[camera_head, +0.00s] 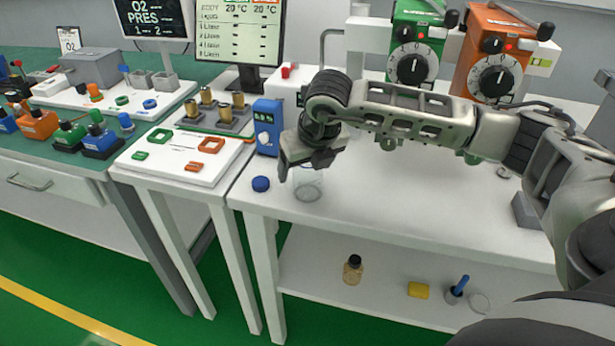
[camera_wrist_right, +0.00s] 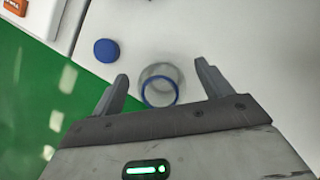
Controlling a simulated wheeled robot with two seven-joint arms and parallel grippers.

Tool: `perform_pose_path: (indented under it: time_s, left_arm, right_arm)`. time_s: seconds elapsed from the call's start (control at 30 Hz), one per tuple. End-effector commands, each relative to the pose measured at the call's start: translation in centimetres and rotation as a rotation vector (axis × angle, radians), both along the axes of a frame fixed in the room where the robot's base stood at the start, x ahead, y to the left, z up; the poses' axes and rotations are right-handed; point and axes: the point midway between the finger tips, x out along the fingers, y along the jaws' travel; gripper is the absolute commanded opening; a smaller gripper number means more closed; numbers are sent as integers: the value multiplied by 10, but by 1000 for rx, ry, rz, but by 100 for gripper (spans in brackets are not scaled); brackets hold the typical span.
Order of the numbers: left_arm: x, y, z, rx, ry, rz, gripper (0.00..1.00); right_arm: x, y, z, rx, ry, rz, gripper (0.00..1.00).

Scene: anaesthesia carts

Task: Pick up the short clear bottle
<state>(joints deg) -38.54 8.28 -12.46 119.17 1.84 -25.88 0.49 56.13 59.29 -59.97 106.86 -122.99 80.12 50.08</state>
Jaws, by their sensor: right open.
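The short clear bottle (camera_head: 308,187) stands on the white cart top near its front left, partly hidden by my right gripper in the head view. In the right wrist view the clear bottle (camera_wrist_right: 160,86) shows from above with a blue ring at its mouth, between and just ahead of the two fingertips. My right gripper (camera_head: 300,172) is open and empty, pointing down at the bottle; its fingers (camera_wrist_right: 163,80) lie on either side of it in the wrist view. I cannot tell whether they touch it. My left gripper is not in view.
A blue cap (camera_head: 261,184) lies left of the bottle, close to the cart's edge. A blue device (camera_head: 266,127) stands behind it. Orange (camera_head: 492,62) and green (camera_head: 414,48) vaporizers stand at the back. A lower shelf holds a brown bottle (camera_head: 352,270) and a yellow block (camera_head: 419,290).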

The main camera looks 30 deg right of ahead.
Motion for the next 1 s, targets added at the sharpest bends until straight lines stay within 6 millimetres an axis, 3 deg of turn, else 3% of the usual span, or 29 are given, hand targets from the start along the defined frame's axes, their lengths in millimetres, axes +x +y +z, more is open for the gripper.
perform_pose_path:
  time_s: [0.07, 0.1, 0.27, 0.73, 0.9, 1.0]
  left_arm:
    - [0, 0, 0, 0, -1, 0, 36]
    - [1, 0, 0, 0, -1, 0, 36]
    - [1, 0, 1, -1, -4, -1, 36]
    - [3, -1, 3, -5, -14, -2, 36]
    - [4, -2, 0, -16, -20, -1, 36]
    - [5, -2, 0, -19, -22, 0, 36]
  right_arm:
    - [0, 0, 0, 0, 0, 0, 78]
    - [0, 0, 0, 0, 0, 0, 72]
    - [0, 0, 0, 0, 0, 0, 28]
    - [0, 0, 9, 1, -3, 0, 28]
    - [0, 1, 34, 2, -6, 1, 28]
    - [-15, 11, 53, 0, -7, 6, 28]
